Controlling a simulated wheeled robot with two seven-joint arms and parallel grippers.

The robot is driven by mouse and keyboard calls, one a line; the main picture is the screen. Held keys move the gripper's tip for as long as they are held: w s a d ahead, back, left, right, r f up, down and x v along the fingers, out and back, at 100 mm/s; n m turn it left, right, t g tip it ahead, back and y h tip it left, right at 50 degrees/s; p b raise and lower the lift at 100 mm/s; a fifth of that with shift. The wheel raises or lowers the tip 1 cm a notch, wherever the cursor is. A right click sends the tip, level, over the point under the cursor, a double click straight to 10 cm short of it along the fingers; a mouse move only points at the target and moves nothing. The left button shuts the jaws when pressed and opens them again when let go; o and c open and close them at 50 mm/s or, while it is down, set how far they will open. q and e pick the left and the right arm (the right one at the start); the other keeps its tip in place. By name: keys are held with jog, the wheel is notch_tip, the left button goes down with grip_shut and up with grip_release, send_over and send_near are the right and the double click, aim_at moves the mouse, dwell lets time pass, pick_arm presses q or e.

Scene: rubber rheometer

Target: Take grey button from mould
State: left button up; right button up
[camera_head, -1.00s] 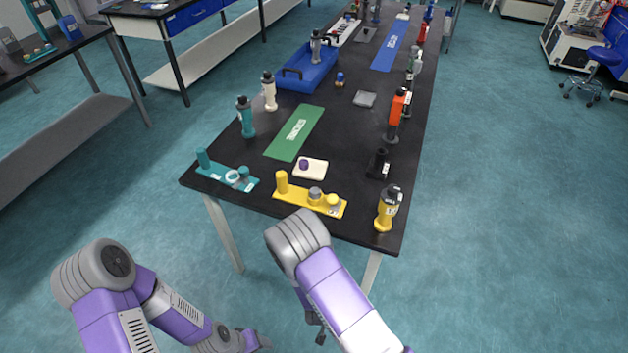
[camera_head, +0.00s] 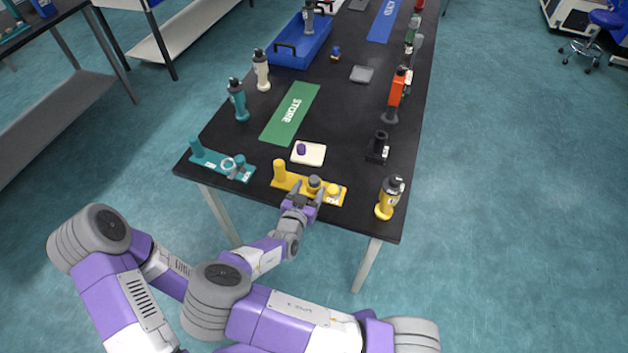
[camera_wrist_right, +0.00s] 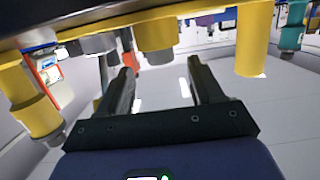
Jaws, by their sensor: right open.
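The yellow mould base (camera_head: 292,181) lies near the table's front edge, with a tall yellow post at its left end. The grey button (camera_head: 314,182) sits in its middle. A yellow-topped round piece (camera_head: 333,190) stands right of it. My right gripper (camera_head: 307,192) is at the front side of the base, close to the grey button, with open fingers. In the right wrist view, which is upside down, the open fingers (camera_wrist_right: 160,70) point toward the middle yellow holder (camera_wrist_right: 157,32) with the grey button (camera_wrist_right: 157,57) at its end. Contact cannot be told. My left gripper is hidden.
A yellow bottle (camera_head: 389,198) stands right of the base. A teal base (camera_head: 211,162) lies to the left. A white pad (camera_head: 314,157) with a purple piece, a green STORE mat (camera_head: 290,115) and a black stand (camera_head: 378,148) are behind.

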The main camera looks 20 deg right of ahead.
aim_at(314, 180)
jog(key=shift+x, duration=1.75)
jog(key=shift+w+r, duration=0.1)
jog(key=shift+c, duration=0.3)
jog(key=c, duration=1.1)
